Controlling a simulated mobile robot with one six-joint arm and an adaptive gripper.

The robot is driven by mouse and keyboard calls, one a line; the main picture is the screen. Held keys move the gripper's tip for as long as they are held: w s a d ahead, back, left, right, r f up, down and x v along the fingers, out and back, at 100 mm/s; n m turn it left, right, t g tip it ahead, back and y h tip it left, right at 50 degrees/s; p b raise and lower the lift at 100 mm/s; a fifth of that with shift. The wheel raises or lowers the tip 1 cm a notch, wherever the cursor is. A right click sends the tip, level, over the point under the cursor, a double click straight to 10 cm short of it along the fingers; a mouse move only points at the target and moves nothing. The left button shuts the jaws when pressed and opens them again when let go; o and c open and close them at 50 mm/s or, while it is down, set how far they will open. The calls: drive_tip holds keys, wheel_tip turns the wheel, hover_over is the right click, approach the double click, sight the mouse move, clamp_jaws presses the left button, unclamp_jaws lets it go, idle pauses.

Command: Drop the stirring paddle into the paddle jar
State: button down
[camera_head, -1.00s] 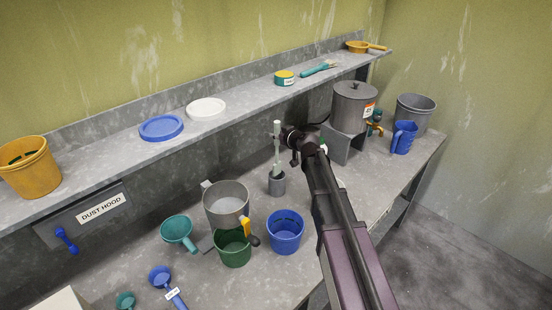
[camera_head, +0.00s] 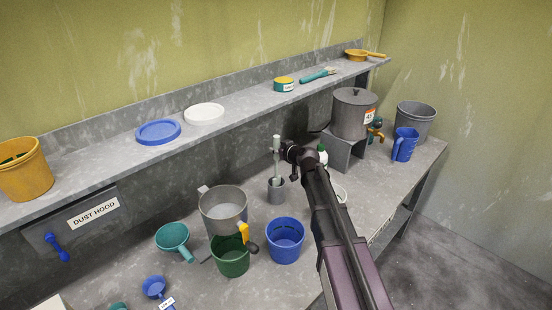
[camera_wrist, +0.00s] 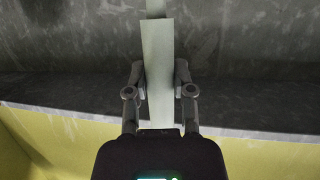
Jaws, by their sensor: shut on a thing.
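The stirring paddle (camera_head: 276,145) is pale grey-white and stands upright over the paddle jar (camera_head: 277,194), a small grey cylinder on the bench. The paddle's lower end appears to be within the jar's mouth; how deep it sits is hidden. My gripper (camera_head: 283,150) is shut on the paddle's upper part, reaching in from the right above the jar. In the wrist view, the paddle (camera_wrist: 157,70) runs between the two fingers of my gripper (camera_wrist: 159,78).
A grey pail (camera_head: 223,210), a green bucket (camera_head: 231,262) and a blue bucket (camera_head: 285,240) stand in front and left of the jar. A grey lidded pot (camera_head: 353,112) stands on a stand at right. The shelf (camera_head: 240,108) runs behind, above the bench.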

sight(277, 158)
drive_tip(key=shift+f+b, duration=1.5)
drive_tip(key=shift+f, duration=0.2)
drive_tip(key=shift+f+b, duration=0.6)
drive_tip(key=shift+c, duration=2.4)
unclamp_jaws()
drive_tip(key=shift+r, duration=0.15)
drive_tip(key=shift+r+p, duration=0.55)
drive_tip(key=shift+p, duration=0.15)
drive_tip(key=p+v, duration=0.4)
drive_tip(key=v, duration=0.8)
drive_tip(key=shift+f, duration=0.1)
